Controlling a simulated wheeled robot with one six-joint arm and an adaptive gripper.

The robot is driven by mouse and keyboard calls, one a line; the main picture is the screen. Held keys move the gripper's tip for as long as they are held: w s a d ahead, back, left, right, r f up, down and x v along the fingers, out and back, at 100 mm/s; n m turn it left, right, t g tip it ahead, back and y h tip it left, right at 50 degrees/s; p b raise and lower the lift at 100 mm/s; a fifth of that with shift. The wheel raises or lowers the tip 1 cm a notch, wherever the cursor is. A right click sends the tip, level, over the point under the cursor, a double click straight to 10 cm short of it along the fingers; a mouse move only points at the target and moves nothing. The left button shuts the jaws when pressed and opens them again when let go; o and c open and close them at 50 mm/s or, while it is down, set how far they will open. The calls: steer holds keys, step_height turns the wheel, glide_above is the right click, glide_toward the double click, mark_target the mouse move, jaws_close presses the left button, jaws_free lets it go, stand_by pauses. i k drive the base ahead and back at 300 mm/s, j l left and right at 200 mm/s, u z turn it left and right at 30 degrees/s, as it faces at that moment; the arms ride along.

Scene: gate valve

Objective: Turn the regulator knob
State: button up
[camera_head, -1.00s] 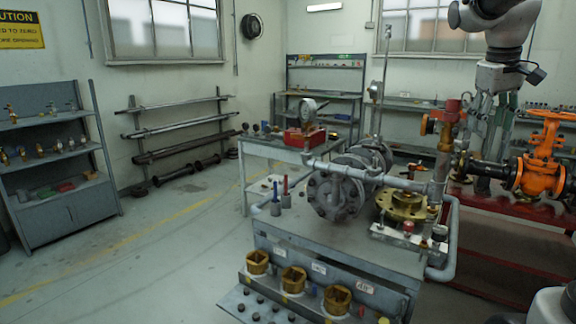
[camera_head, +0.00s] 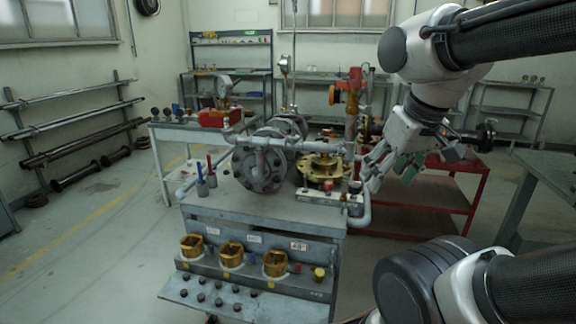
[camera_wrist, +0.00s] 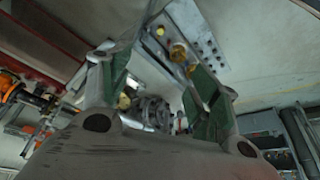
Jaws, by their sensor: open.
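A post with a red top (camera_head: 355,78) stands at the back right of the grey bench. I cannot identify the knob in the wrist view.
The bench (camera_head: 250,208) carries a large grey flanged pipe (camera_head: 262,165), a brass flange (camera_head: 318,170) and a raised pipe run. Yellow sockets (camera_head: 231,254) line its front. A red-framed table (camera_head: 440,190) stands behind my arm.

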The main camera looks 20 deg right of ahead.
mark_target(354, 188)
steer(key=k+l, duration=0.1)
steer(key=l, duration=1.05)
steer(key=i+l, duration=0.1)
steer(key=l, duration=0.25)
steer(key=i+l+u, duration=0.1)
steer(key=l, duration=0.25)
steer(key=i+l, duration=0.15)
steer(key=l, duration=0.25)
steer(key=i+l, duration=0.1)
steer(key=l, duration=0.25)
steer(key=i+l, duration=0.4)
steer(key=i+l+u, duration=0.1)
steer(key=i+l, duration=0.25)
steer(key=l, duration=0.2)
